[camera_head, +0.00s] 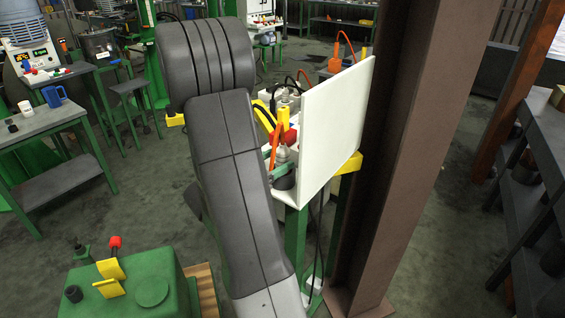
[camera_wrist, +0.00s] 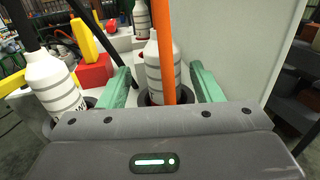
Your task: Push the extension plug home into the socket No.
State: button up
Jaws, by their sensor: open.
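A light grey ringed plug (camera_wrist: 152,72) stands upright in a dark round socket (camera_wrist: 145,98) in the wrist view. An orange cable or rod passes in front of it and hides part of it. My gripper (camera_wrist: 158,70) is open, with one green finger on each side of the plug and gaps visible between. How deep the plug sits cannot be told. In the head view the plug (camera_head: 282,154) and a green finger (camera_head: 285,167) show beside the white panel, partly hidden by my arm. No socket number is readable.
Another ringed plug (camera_wrist: 52,84) with a black cable stands at left, and a third (camera_wrist: 141,18) stands behind. A red and yellow part (camera_wrist: 94,72) is close by. The white panel (camera_head: 325,125) rises at right, with a brown column (camera_head: 400,150) beyond.

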aim_at(278, 160)
jog(key=x, duration=0.3)
jog(key=shift+d+r+p, duration=0.2)
jog(key=shift+d+p, duration=0.05)
jog(key=shift+p, duration=0.15)
jog(key=shift+w+d, duration=0.4)
jog(key=shift+d, duration=0.05)
jog(key=c, duration=1.2)
